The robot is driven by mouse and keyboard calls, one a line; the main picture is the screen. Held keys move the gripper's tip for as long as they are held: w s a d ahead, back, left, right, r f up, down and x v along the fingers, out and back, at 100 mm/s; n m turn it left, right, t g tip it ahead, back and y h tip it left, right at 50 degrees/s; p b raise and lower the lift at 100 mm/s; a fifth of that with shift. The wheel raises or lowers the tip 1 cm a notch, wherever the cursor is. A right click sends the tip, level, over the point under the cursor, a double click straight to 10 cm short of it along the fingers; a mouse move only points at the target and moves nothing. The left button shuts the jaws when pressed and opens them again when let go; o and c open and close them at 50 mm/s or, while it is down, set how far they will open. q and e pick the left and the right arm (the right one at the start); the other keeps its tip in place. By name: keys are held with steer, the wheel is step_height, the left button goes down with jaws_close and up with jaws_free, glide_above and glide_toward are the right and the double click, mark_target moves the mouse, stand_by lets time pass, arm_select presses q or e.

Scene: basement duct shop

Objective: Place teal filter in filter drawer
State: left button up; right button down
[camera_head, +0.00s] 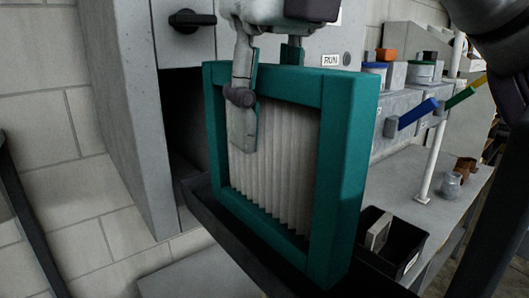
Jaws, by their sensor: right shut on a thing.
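The teal filter (342,150), a square frame around white pleats, stands upright in the middle of the view. My right gripper (254,88) comes down from above and is shut on the filter's top edge. One finger lies over the near face; the other goes behind the frame, its tip hidden. The filter drawer (222,250), a dark tray, extends from the dark opening in the grey cabinet (122,100). The filter is over the drawer, its lower edge close to the rim. I cannot tell whether it rests on the drawer floor. My left gripper is not in view.
The cabinet has a black handle (192,19) and a RUN label (331,60). To the right, a grey bench (405,180) holds a black bin (400,238) and a small clear jar (451,186). Blue (417,113) and green (460,97) handles stick out above it.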

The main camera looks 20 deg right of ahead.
mark_target(267, 155)
steer(key=f, duration=0.3)
steer(key=shift+s+d+f, duration=0.15)
steer(key=shift+s, duration=0.15)
steer(key=shift+w+f, duration=0.2)
steer(key=shift+w, duration=0.05)
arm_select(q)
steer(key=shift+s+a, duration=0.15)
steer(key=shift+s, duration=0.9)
arm_select(e)
steer(key=c, duration=0.9)
jaws_free()
steer(key=shift+s, duration=0.2)
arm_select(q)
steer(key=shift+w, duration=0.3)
arm_select(e)
steer(key=shift+o, duration=0.2)
steer(key=shift+w, duration=0.15)
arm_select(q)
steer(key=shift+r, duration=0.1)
